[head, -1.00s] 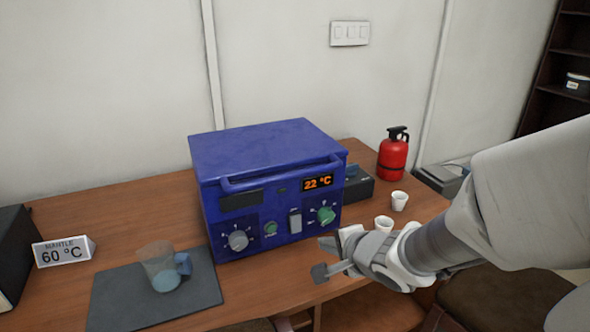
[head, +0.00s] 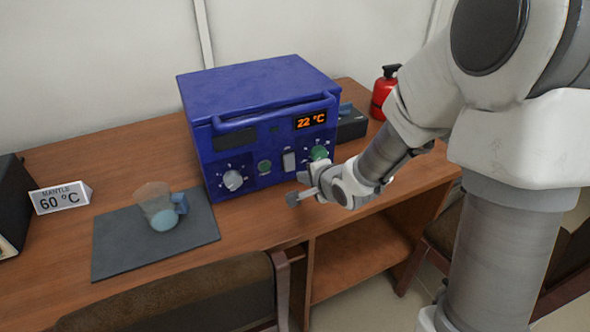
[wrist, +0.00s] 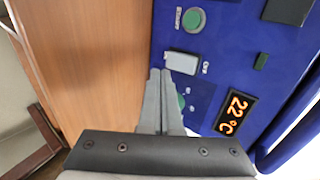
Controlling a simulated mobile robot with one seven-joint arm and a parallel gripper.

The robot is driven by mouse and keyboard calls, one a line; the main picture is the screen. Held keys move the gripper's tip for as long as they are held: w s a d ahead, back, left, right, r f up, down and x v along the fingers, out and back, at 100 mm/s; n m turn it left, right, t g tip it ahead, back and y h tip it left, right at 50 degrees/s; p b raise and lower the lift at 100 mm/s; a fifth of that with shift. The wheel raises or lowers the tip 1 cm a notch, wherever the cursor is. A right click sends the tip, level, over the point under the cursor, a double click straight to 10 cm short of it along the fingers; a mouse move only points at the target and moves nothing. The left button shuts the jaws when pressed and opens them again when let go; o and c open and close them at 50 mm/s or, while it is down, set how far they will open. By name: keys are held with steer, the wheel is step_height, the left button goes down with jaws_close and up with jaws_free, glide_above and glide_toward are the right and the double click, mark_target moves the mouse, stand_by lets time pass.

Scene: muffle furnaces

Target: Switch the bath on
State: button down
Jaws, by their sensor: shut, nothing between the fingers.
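The blue bath (head: 262,128) stands on the wooden desk, its display (head: 311,120) lit orange at 22 °C. Its front has a grey knob (head: 232,180), a small green button (head: 264,167), a pale rocker switch (head: 289,160) and a green knob (head: 319,153). In the wrist view the rocker switch (wrist: 182,62) lies just beyond the fingertips, and the green button (wrist: 194,19) is farther off. My gripper (head: 299,188) is in front of the panel's right part. In the wrist view its fingers (wrist: 160,75) are together and empty, partly covering the green knob (wrist: 181,102). I cannot tell whether they touch the panel.
A glass beaker (head: 158,208) with bluish liquid stands on a dark mat (head: 115,250) at left. A "MANTLE 60 °C" sign (head: 61,198) is beside it. A red extinguisher (head: 383,92) and a dark box (head: 351,125) are behind right. A chair (head: 190,298) is in front.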

mark_target(290, 163)
steer(key=shift+w+a+f+b, duration=0.15)
steer(key=shift+w+a, duration=0.15)
steer(key=shift+w, duration=0.4)
steer(key=shift+w+a+f+b, duration=0.2)
steer(key=shift+w+a, duration=0.1)
steer(key=shift+w, duration=0.45)
steer(key=shift+w+a+f+b, duration=0.15)
steer(key=shift+w+a, duration=0.15)
steer(key=shift+w, duration=0.4)
steer(key=shift+f, duration=0.1)
steer(key=shift+w+f+b, duration=0.1)
steer(key=shift+f+b, duration=0.1)
steer(key=shift+b, duration=0.3)
steer(key=shift+a+r, duration=0.1)
steer(key=shift+r, duration=0.25)
steer(key=shift+w+r+p, duration=0.1)
steer(key=shift+r+p, duration=0.7)
steer(key=shift+p, duration=0.25)
steer(key=shift+f, duration=0.1)
